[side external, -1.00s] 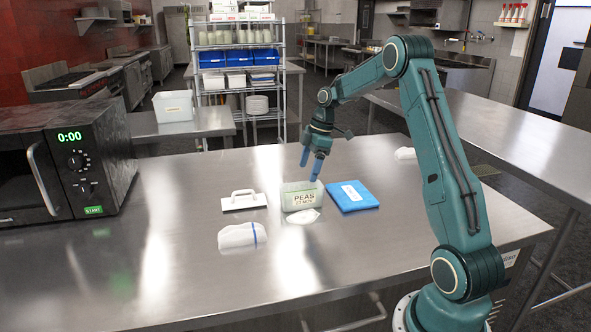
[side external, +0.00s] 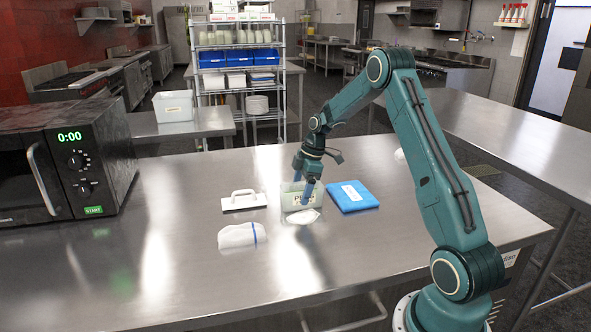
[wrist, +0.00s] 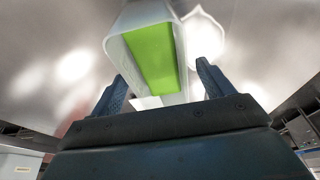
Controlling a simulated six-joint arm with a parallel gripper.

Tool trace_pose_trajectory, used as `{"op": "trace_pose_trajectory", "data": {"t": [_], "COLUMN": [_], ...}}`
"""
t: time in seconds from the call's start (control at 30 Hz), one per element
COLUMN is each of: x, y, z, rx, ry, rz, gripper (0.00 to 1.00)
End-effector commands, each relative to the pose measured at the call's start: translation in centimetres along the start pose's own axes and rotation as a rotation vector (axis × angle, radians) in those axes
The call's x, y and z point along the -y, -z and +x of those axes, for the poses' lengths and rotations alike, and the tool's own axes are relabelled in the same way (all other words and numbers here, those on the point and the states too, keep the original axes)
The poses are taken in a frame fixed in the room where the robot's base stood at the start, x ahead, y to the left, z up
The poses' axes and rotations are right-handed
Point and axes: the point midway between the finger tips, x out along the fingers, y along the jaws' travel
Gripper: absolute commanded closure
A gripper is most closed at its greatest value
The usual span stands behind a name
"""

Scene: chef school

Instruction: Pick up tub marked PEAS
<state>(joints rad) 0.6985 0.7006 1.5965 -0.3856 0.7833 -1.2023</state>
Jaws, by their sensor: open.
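The tub marked PEAS (side external: 316,199) is a small translucent box on the steel table, its front label now partly covered by a finger. In the wrist view the tub (wrist: 117,40) shows from above with bright green contents, ahead of and between my two fingers. My gripper (side external: 303,188) is open and low at the tub, one finger in front of its front wall. In the wrist view my gripper (wrist: 162,75) has a finger on either side of the tub's near end. Contact with the walls cannot be told.
A blue packet (side external: 352,196) lies close on the tub's right. A white handled lid (side external: 243,201) lies left. A small white item (side external: 302,216) lies just in front, and a white cloth with a blue stripe (side external: 237,236) front left. A microwave (side external: 70,160) stands far left.

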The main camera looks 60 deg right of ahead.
Motion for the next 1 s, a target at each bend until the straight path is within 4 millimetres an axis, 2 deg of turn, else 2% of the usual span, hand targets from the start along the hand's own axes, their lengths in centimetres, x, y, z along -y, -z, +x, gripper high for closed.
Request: {"op": "trace_pose_trajectory", "data": {"t": [0.2,0.7,0.77,1.0], "x": [0.0,0.0,0.0,0.0], "y": [0.0,0.0,0.0,0.0], "z": [1.6,1.6,1.6,1.6], "rx": [0.000,0.000,0.000,0.000], "ry": [-0.001,-0.001,-0.001,-0.001], "rz": [0.000,0.000,0.000,0.000], "gripper": [0.20,0.20,0.30,0.76]}}
